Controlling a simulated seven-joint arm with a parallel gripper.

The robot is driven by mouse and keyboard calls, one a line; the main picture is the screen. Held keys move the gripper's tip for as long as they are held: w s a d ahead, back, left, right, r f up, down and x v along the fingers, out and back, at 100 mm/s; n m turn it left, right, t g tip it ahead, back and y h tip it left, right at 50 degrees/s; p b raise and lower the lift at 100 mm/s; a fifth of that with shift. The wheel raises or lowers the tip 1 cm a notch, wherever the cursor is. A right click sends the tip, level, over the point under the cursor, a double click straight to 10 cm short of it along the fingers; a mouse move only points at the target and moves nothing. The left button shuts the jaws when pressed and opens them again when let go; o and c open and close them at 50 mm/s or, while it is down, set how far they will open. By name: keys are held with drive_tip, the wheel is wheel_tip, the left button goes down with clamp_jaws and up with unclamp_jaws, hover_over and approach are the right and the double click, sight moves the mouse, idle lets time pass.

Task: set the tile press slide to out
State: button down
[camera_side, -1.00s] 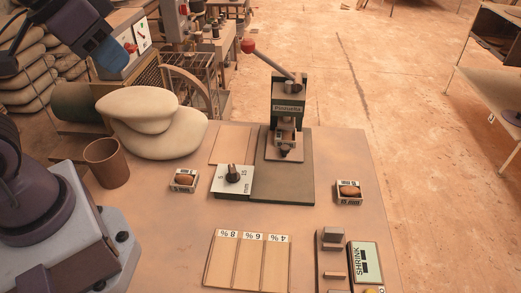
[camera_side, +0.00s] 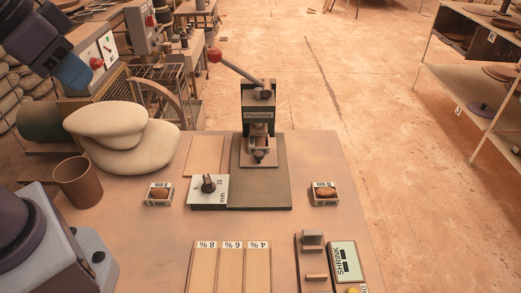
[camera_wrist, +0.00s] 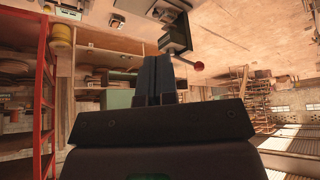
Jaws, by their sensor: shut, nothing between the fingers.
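The tile press (camera_side: 257,117) is a dark upright frame with a labelled front, standing on a dark grey base plate (camera_side: 262,195). Its lever (camera_side: 240,73) rises to the left and ends in a red ball (camera_side: 214,56). A small light plate with a dark fitting, which looks like the slide (camera_side: 259,162), sits low under the press head. I cannot tell its exact position along its travel. My gripper (camera_wrist: 155,78) is shut and empty in the wrist view, apart from the press. The press shows upside down beyond it. The fingers are not visible in the side view.
A dial block (camera_side: 208,192) stands at the base plate's left edge. Small boxed items (camera_side: 159,194) and (camera_side: 324,193) flank it. A brown cup (camera_side: 78,182) and pale rounded bags (camera_side: 120,138) stand left. Labelled tiles (camera_side: 231,265) and a SHRINK box (camera_side: 345,262) lie in front.

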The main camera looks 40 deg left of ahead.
drive_tip(key=c, duration=1.4)
unclamp_jaws()
drive_tip(key=shift+d+f, duration=0.1)
drive_tip(key=shift+d, duration=0.05)
drive_tip(key=shift+o, duration=1.2)
drive_tip(key=w+d+f+m+g, duration=0.1)
drive_tip(key=w+d+f+g, duration=0.1)
drive_tip(key=w+f+g, duration=0.1)
wheel_tip(320, 180, down, 2)
drive_tip(key=shift+w+d+h, duration=0.2)
drive_tip(key=shift+w+h, duration=0.1)
drive_tip(key=shift+w, duration=0.55)
drive_tip(key=n+t+y, duration=0.2)
drive_tip(key=n, duration=0.3)
approach(258, 154)
drive_tip(key=x, duration=0.9)
